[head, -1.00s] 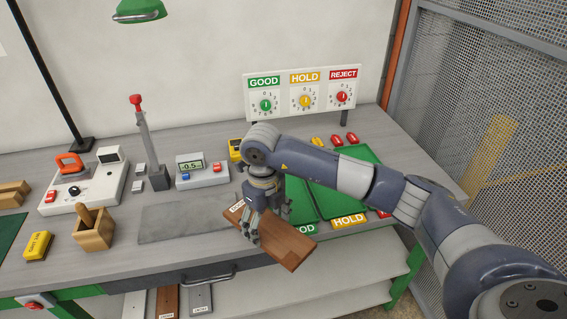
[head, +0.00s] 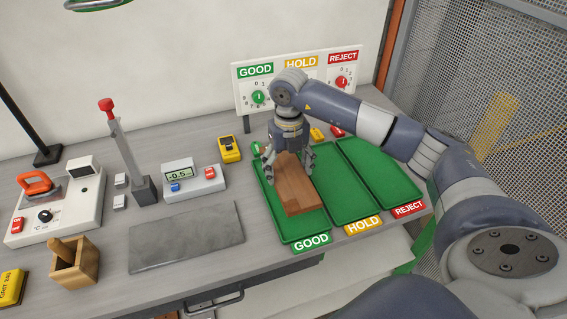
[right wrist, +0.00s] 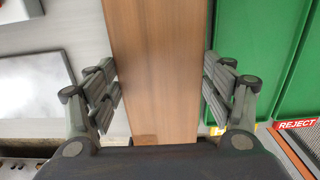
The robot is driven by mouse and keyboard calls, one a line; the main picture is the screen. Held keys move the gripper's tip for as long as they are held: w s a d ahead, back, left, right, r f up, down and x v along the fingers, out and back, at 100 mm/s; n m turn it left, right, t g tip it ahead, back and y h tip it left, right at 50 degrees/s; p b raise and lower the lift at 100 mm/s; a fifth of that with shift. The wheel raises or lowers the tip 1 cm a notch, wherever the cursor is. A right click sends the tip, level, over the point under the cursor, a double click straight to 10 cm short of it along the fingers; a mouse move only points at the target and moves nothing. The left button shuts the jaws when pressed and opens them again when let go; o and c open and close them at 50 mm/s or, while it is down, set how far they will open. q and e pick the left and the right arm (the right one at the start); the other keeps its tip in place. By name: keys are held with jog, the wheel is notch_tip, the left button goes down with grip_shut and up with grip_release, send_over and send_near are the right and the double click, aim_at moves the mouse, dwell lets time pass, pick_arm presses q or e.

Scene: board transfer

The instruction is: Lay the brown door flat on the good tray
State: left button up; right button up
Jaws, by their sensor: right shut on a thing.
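The brown door (head: 297,190) is a flat wooden board. In the head view it lies lengthwise over the green good tray (head: 301,229), inside the tray's outline. I cannot tell whether it touches the tray floor. My right gripper (head: 288,160) is above the door's far part, its fingers shut on the door's two long sides. In the right wrist view the door (right wrist: 155,45) runs between the fingers (right wrist: 160,80). The gripper hides the door's far end in the head view. My left gripper is not in view.
The hold tray (head: 350,200) and reject tray (head: 395,180) are empty to the right. A grey mat (head: 187,237) lies bare to the left. A scale display (head: 193,182), a yellow meter (head: 229,148) and a red-topped post (head: 127,145) stand nearby. The dial sign (head: 255,72) is behind.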

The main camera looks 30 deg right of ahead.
jog(key=f, duration=0.1)
jog(key=f+b, duration=0.1)
jog(key=shift+s+f+b, duration=0.2)
jog(key=shift+f+b, duration=0.1)
jog(key=shift+f, duration=0.05)
jog(key=shift+w+f+b, duration=0.15)
jog(key=shift+f+b, duration=0.45)
jog(key=shift+f, duration=0.8)
jog(key=shift+b, duration=0.3)
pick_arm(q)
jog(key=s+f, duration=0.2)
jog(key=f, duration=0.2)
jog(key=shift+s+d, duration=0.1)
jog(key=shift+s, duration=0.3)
pick_arm(e)
jog(key=shift+f, duration=0.2)
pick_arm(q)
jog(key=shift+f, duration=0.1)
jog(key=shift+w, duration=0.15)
pick_arm(e)
jog(key=shift+f, duration=0.15)
